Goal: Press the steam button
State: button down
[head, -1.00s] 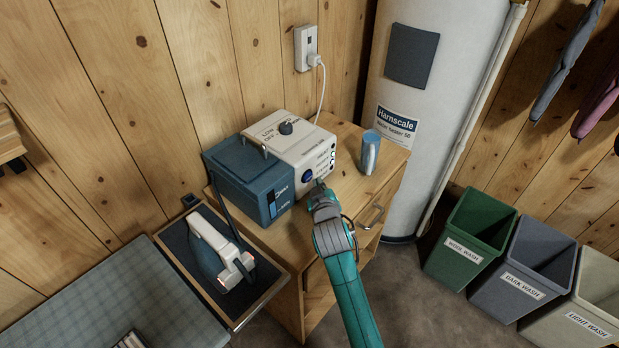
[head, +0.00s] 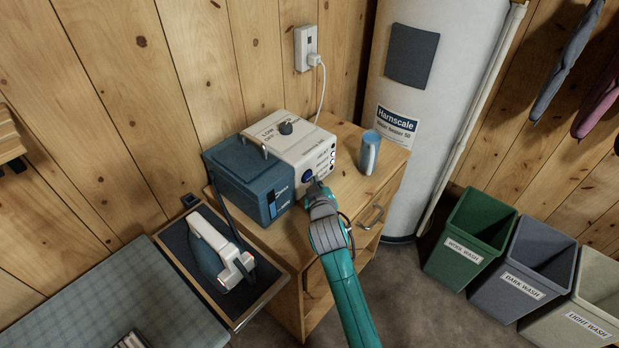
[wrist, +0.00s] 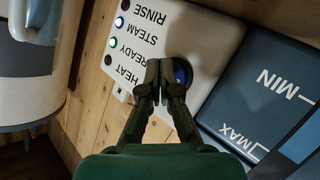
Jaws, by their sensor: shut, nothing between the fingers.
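The steam station's white front panel (head: 322,160) faces my gripper on the wooden cabinet. A round blue button (head: 307,176) sits on this panel. It also shows in the wrist view (wrist: 181,74), partly hidden behind my fingers. My gripper (wrist: 160,68) is shut and empty, its fingertips overlapping the button's left part in the wrist view. I cannot tell whether they touch it. In the head view my gripper (head: 316,186) is right at the panel. Upside-down labels RINSE, STEAM, READY and HEAT show beside small lights. The STEAM light (wrist: 119,22) glows bluish white and the READY light (wrist: 113,43) green.
A blue tank (head: 245,178) with MIN and MAX marks adjoins the panel on the left. A blue cup (head: 369,152) stands right of the station on the cabinet. An iron (head: 220,250) rests on a dark pad at lower left. Bins stand at right.

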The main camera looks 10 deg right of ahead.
jog(key=shift+w+a, duration=0.2)
jog(key=shift+w, duration=0.1)
dwell(0.4)
jog(key=shift+s, duration=0.1)
dwell(0.4)
jog(key=shift+s+d, duration=0.5)
jog(key=shift+s, duration=0.1)
jog(key=shift+s+d, duration=0.75)
jog(key=shift+s, duration=0.3)
jog(key=shift+s+d, duration=0.7)
jog(key=shift+s, duration=0.3)
